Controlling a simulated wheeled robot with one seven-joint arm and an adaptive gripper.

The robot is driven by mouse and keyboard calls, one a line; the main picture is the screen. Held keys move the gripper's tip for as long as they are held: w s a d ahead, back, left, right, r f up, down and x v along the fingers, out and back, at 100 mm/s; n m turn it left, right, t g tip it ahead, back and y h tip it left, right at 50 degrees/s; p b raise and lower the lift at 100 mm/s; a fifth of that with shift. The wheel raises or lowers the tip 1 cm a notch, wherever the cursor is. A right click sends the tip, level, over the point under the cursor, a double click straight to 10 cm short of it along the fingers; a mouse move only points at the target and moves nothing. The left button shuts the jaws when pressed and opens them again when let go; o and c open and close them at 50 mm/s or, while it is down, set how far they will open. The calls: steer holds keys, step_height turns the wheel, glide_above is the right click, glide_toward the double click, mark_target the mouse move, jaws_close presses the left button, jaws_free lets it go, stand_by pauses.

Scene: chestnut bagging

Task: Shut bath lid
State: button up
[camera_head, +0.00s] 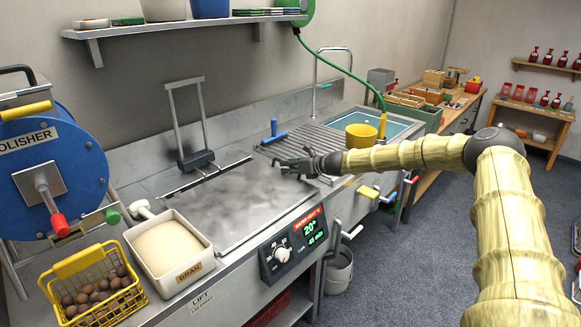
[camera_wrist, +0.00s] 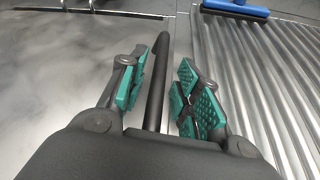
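The bath lid, a cloudy grey steel panel (camera_head: 225,195), appears to lie flat in the counter behind the control box. It also shows as smeared steel on the left of the wrist view (camera_wrist: 55,75). My gripper (camera_head: 285,167) is low over the panel's right side, beside the ridged drainboard (camera_head: 310,145). In the wrist view, my gripper's green-padded fingers (camera_wrist: 160,90) are apart. A dark curved bar (camera_wrist: 158,75) runs between them with gaps visible; I cannot tell whether it is a lid handle. Contact with the lid is unclear.
A dark-based upright frame (camera_head: 195,158) stands at the panel's back. A blue-handled tool (camera_head: 274,133) lies behind my gripper. A bran tub (camera_head: 170,250) and a yellow chestnut basket (camera_head: 95,290) stand front left. A yellow pot (camera_head: 361,136) is by the sink (camera_head: 400,127).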

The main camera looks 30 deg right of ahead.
steer(key=shift+s+f, duration=0.1)
steer(key=shift+f, duration=0.1)
steer(key=v, duration=1)
steer(key=shift+s+d+r, duration=0.2)
steer(key=shift+r, duration=0.2)
steer(key=shift+s+d+r, duration=0.1)
steer(key=shift+s+d, duration=0.15)
steer(key=shift+s, duration=0.25)
